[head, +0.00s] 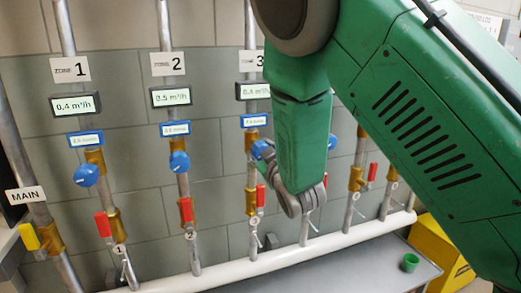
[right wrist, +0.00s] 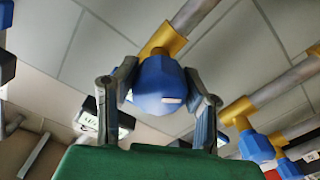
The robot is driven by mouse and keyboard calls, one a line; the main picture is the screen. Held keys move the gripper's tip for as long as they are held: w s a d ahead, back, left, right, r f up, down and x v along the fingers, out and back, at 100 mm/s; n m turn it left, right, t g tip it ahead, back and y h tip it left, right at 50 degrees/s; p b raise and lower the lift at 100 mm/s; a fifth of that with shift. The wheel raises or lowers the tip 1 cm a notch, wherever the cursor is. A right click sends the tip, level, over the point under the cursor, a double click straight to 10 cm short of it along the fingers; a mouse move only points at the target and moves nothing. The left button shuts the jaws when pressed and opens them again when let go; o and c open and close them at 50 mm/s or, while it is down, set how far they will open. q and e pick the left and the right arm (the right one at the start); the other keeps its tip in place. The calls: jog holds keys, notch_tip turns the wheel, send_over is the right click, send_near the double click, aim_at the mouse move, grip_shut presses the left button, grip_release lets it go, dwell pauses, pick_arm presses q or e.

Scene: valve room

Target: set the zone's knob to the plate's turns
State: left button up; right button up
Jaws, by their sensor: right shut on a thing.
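In the right wrist view my right gripper (right wrist: 160,88) is shut on a blue knob (right wrist: 156,86), with one finger on each side. A brass fitting joins this knob to a grey pipe. The zone 3 knob (head: 261,149) shows partly, against the edge of my arm, and seems to be the held one. Zone 3's blue plate (head: 254,121) is above it; its small print is unreadable. Blue knobs also sit on zone 1 (head: 87,175) and zone 2 (head: 179,162). My left gripper is not in view.
Displays stand above the plates; zone 1 (head: 76,105) reads 0.4 and zone 2 (head: 171,97) reads 0.5 m³/h. Red valve handles (head: 186,209) jut out lower down. A white pipe (head: 275,258) runs along the bottom. A green cup (head: 410,262) stands on the grey bench.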

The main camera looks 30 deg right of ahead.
aim_at(261, 142)
jog(key=shift+f+n, duration=0.2)
jog(key=shift+n, duration=0.9)
jog(key=o, duration=1.2)
jog(key=shift+f, duration=0.1)
jog(key=shift+r, duration=0.25)
notch_tip(261, 142, up, 10)
jog(key=shift+f, duration=0.2)
